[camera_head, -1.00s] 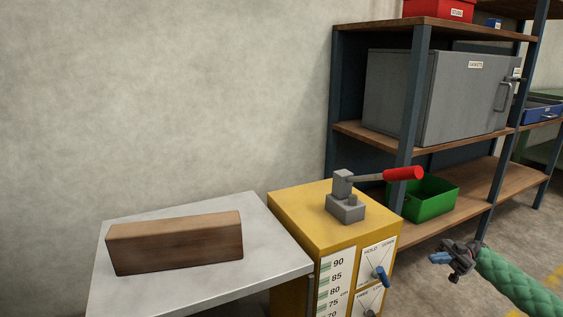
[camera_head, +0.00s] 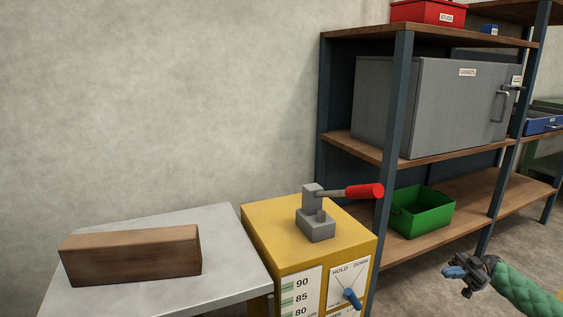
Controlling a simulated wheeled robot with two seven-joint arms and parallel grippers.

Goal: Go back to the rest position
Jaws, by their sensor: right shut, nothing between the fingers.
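My right gripper (camera_head: 458,277) is at the lower right, in front of the shelf unit, at the end of my green-sleeved arm. It is shut and empty, and it touches nothing. My left gripper is out of view. No flanged spool can be made out in this view.
A yellow cabinet (camera_head: 286,248) carries a grey clamp with a red handle (camera_head: 364,191) and a dial panel (camera_head: 347,287). A wooden block (camera_head: 132,255) lies on a grey table (camera_head: 235,262). Shelves (camera_head: 470,205) hold a green bin (camera_head: 421,212), grey locker (camera_head: 430,105) and red box (camera_head: 428,12).

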